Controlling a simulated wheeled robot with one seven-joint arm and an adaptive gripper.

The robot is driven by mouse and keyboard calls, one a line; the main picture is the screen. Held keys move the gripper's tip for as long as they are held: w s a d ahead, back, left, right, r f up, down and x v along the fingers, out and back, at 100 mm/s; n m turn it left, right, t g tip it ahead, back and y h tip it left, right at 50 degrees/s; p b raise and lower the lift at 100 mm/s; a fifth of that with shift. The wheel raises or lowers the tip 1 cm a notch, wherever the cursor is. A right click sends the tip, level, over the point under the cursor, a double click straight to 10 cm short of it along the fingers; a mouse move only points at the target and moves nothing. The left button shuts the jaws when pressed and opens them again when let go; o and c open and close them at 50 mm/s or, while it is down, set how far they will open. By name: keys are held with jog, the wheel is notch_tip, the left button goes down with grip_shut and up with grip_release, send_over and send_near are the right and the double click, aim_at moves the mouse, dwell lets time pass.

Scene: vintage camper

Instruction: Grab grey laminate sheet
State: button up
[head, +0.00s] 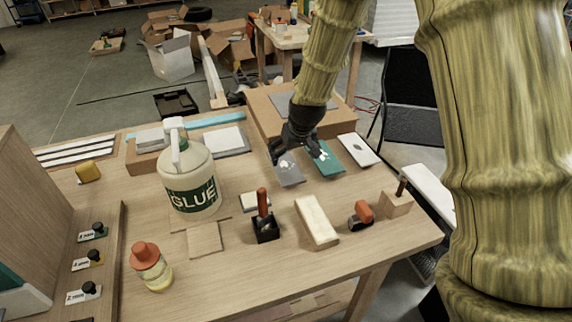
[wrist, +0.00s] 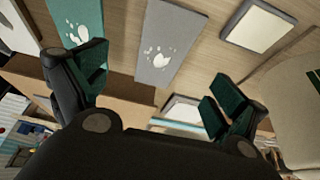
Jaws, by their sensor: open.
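The grey laminate sheet (head: 289,170) lies on the wooden workbench, left of a green sheet (head: 327,158). It has a pale splash-shaped mark on it. In the wrist view the grey sheet (wrist: 169,45) is at the top middle, between the fingers and beyond them, with the green sheet (wrist: 80,20) to its left. My gripper (head: 295,155) hangs over the far end of the grey sheet and hides part of it. In the wrist view my gripper (wrist: 155,95) is open, fingers wide apart, with nothing between them.
A white sheet (head: 359,149) lies right of the green one. A cardboard box (head: 267,113) stands just behind the sheets. A large glue bottle (head: 190,180) stands to the left. A red-handled tool (head: 263,215) and a pale block (head: 317,222) are in front.

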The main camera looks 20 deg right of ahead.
aim_at(285, 165)
jog(key=w+f, duration=0.3)
jog(key=shift+w+a+f, duration=0.1)
jog(key=shift+w+f, duration=0.15)
jog(key=shift+w, duration=0.15)
jog(key=shift+s+a+f+p, duration=0.2)
jog(key=shift+s+p, duration=0.35)
jog(key=shift+p, duration=0.4)
jog(key=x, duration=0.2)
jog(key=p+x, duration=0.1)
jog(key=shift+w+f, duration=0.25)
jog(key=shift+w, duration=0.2)
jog(key=shift+f, duration=0.15)
jog(key=shift+s, duration=0.2)
jog(key=shift+w, duration=0.15)
jog(key=c, duration=1.2)
